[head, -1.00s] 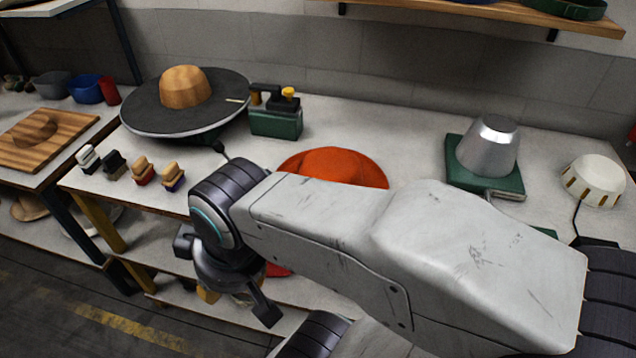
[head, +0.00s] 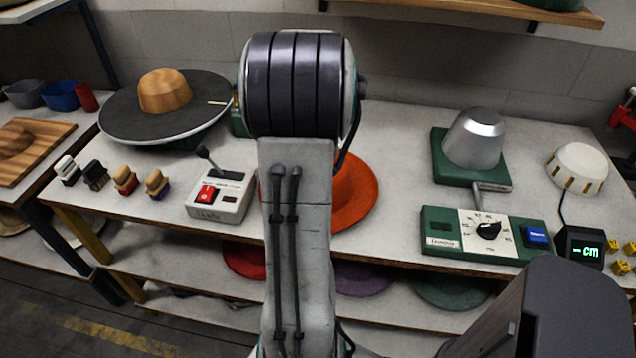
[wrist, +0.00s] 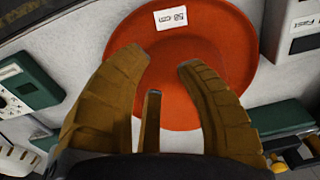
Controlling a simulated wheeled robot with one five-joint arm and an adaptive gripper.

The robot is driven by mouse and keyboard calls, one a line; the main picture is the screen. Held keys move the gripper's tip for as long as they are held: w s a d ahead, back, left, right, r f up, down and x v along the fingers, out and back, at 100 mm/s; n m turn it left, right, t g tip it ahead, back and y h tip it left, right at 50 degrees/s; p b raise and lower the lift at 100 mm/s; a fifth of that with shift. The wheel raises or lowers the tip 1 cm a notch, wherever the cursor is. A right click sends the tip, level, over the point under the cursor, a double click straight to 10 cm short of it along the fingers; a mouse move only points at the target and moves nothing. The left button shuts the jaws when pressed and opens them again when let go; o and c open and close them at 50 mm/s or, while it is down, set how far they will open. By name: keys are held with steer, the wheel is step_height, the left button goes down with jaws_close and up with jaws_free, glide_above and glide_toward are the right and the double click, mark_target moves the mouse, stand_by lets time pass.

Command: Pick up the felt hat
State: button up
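The orange-red felt hat (head: 355,195) lies on the white worktable, partly hidden behind my arm in the head view. In the wrist view the hat (wrist: 225,45) fills the upper middle, with a small white label near the top. My gripper (wrist: 160,64) is open, its brown fingers spread over the near part of the hat with nothing between them. I cannot tell whether the fingers touch the hat. My gripper is hidden behind my arm in the head view.
A white control box (head: 221,195) with a lever stands left of the hat. A green control box (head: 460,237) and a metal hat block (head: 475,140) stand to the right. A wide dark disc (head: 125,115) bearing a wooden crown block is at the back left. Several hats lie on the shelf below.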

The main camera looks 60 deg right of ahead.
mark_target(370, 209)
steer(key=s+d+f+m, duration=0.1)
steer(key=s+d+f, duration=0.1)
steer(key=s, duration=0.1)
steer(key=s+d+f+m, duration=0.1)
steer(key=s+d+m, duration=0.1)
steer(key=s+d, duration=0.1)
steer(key=s+d+f+m, duration=0.1)
steer(key=s+d+f, duration=0.1)
steer(key=s, duration=0.2)
steer(key=shift+s+d+f+y, duration=0.3)
steer(key=shift+d+y, duration=0.05)
steer(key=shift+y, duration=0.05)
steer(key=shift+s+f, duration=0.2)
steer(key=shift+f, duration=0.5)
steer(key=shift+w+d+f+p, duration=0.1)
steer(key=shift+f+p, duration=0.2)
steer(key=shift+f, duration=1.15)
steer(key=shift+w+d+f+p, duration=0.1)
steer(key=shift+f+p, duration=0.15)
steer(key=shift+f, duration=1.15)
steer(key=shift+o, duration=0.2)
jaws_close()
